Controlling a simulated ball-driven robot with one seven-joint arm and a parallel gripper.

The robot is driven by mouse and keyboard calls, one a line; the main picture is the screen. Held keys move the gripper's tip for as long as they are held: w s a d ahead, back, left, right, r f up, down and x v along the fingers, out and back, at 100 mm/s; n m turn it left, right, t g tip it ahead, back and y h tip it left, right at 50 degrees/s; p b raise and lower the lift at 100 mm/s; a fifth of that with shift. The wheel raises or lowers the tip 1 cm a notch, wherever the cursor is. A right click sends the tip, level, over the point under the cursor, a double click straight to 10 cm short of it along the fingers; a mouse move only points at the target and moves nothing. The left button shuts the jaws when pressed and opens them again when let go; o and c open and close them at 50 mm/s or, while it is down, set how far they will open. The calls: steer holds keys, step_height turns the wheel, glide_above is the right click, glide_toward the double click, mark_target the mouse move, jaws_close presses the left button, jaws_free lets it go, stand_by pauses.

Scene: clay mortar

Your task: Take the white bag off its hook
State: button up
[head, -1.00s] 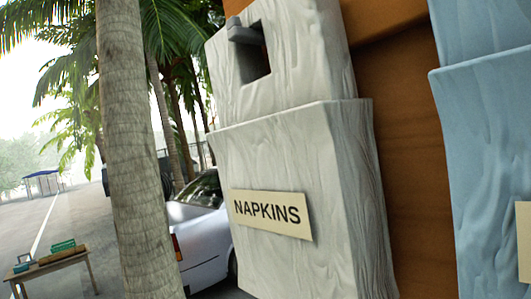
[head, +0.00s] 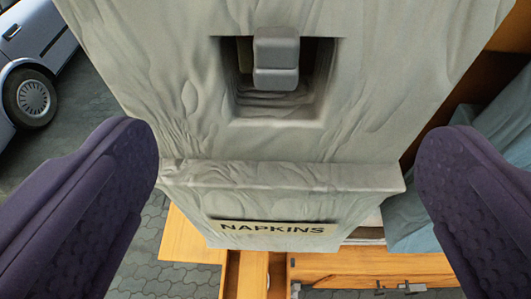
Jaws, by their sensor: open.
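The white bag (head: 130,60) fills the middle of the head view, seen from close above. It is a wrinkled cloth bag with a label reading NAPKINS on its lower front. A grey hook (head: 276,60) pokes through the square hole in its upper part, so the bag hangs on it. My gripper (head: 287,165) is open. I cannot tell whether either finger touches the cloth.
A blue bag (head: 412,215) hangs close by on the right, partly behind the right finger. Orange wooden furniture (head: 370,265) lies below. A parked white car (head: 35,50) stands at the upper left on grey paving.

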mark_target(277, 100)
steer(key=x, duration=0.3)
steer(key=p+x, duration=0.1)
steer(key=x, duration=0.2)
steer(key=shift+w+a+f, duration=0.1)
steer(key=shift+w+a, duration=0.1)
steer(key=shift+w, duration=0.05)
steer(key=shift+s, duration=0.15)
steer(key=shift+c, duration=0.7)
steer(key=c, duration=0.9)
steer(key=shift+s+r, duration=0.15)
steer(key=shift+r, duration=0.15)
steer(key=v, duration=0.5)
steer(key=r+b+v, duration=0.1)
steer(key=v, duration=0.4)
steer(key=r+v, duration=0.1)
steer(key=v, duration=0.4)
steer(key=shift+r, duration=0.2)
